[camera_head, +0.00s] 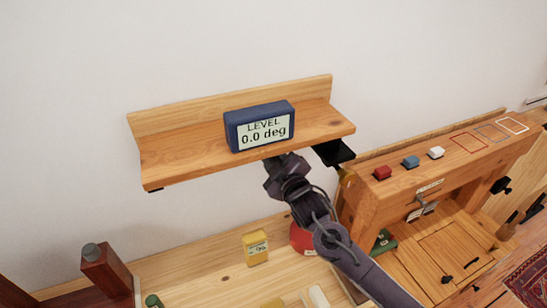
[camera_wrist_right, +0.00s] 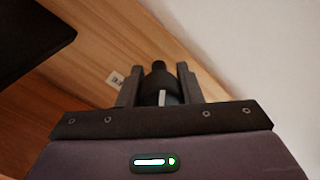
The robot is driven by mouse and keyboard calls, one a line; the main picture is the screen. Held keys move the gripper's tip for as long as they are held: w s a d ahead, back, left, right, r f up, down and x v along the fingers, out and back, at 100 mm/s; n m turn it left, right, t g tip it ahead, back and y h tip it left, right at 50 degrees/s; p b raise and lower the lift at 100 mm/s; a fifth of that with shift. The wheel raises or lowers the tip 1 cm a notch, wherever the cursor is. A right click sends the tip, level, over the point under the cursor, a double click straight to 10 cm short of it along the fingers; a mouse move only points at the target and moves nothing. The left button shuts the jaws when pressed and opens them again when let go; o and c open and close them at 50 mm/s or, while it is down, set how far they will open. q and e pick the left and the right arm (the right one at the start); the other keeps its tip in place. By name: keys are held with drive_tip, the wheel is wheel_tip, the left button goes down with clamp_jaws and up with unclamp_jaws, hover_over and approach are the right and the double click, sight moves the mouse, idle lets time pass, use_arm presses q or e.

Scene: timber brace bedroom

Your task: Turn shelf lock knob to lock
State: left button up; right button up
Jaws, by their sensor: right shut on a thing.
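The wooden shelf (camera_head: 185,155) is mounted on the wall, with a blue level display (camera_head: 232,131) on it reading "LEVEL 0.0 deg". My right gripper (camera_head: 275,170) reaches up under the shelf's front edge. In the right wrist view my right gripper (camera_wrist_right: 160,72) is shut on a dark lock knob (camera_wrist_right: 158,80), with one finger on either side. A pale mark (camera_wrist_right: 162,98) shows on the knob and points roughly along the fingers. The knob is hidden in the head view. My left gripper is out of view.
A black bracket (camera_head: 335,153) sits under the shelf's right end. Below are a yellow block (camera_head: 255,248), a red object (camera_head: 302,238) and a wooden bench (camera_head: 365,210) with red, blue and white blocks on top.

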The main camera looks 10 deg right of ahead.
idle(0.6)
drive_tip(key=o, duration=1)
drive_tip(key=shift+s, duration=0.1)
drive_tip(key=shift+s+f, duration=0.15)
drive_tip(key=shift+s, duration=0.2)
drive_tip(key=s, duration=0.2)
drive_tip(key=s+d+b, duration=0.1)
drive_tip(key=s, duration=0.1)
drive_tip(key=s+b, duration=0.1)
drive_tip(key=s, duration=0.1)
drive_tip(key=shift+s+d+r, duration=0.2)
drive_tip(key=shift+s+r, duration=0.05)
drive_tip(key=shift+s, duration=0.15)
